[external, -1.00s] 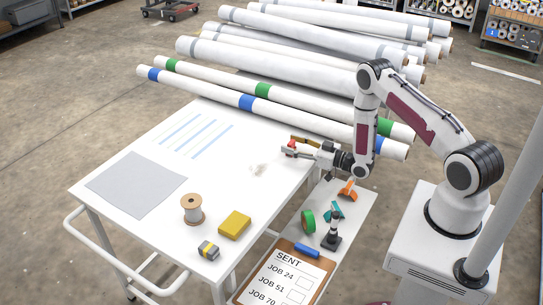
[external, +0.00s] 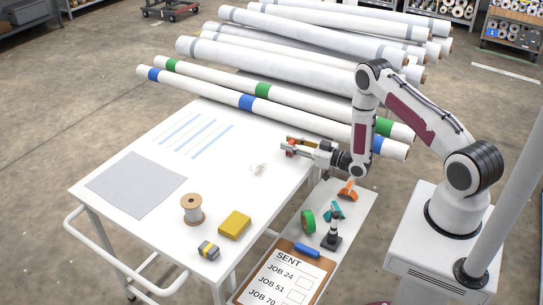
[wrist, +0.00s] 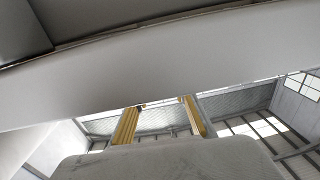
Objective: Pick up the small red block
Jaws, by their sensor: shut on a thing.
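My gripper (external: 286,147) is at the far right corner of the white table, reaching in from the right with its fingers level. It is shut on the small red block (external: 291,145), which shows as a little red patch between the fingers. The fingers hide most of the block, and I cannot tell how far it is above the table. In the wrist view the two fingers with yellow pads (wrist: 160,118) stand apart; the block cannot be made out there.
Long rolls (external: 270,103) lie close behind my gripper. A side shelf holds a clipboard (external: 283,275) and small tools.

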